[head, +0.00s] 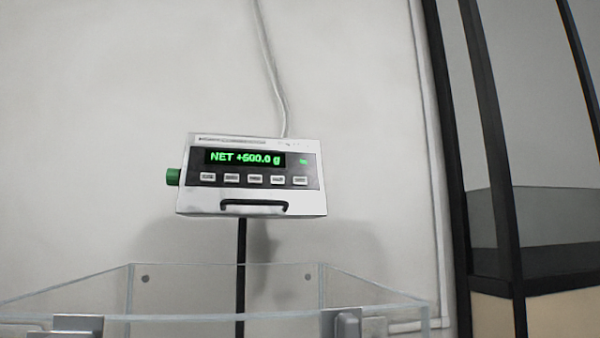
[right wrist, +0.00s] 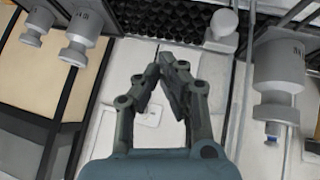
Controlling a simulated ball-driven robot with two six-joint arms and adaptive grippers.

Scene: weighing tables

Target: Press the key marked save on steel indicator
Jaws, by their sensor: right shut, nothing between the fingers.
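The steel indicator (head: 250,205) stands on a dark post in the middle of the head view. Its green display (head: 245,158) reads NET +500.0 g. Below the display is a row of several pale keys (head: 255,179); their markings are too small to read, so I cannot tell which is save. My right gripper (right wrist: 160,64) shows in the right wrist view, its fingers shut together and empty. The indicator is not recognisable in that view, so the gripper's distance from it cannot be told. My left gripper is in neither view.
A clear-walled shield (head: 225,317) stands below and in front of the indicator. A green knob (head: 173,177) sits on the indicator's left side. The right wrist view shows grey metal weights (right wrist: 280,72) on both sides and a dark bumpy tray (right wrist: 150,20) at the top.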

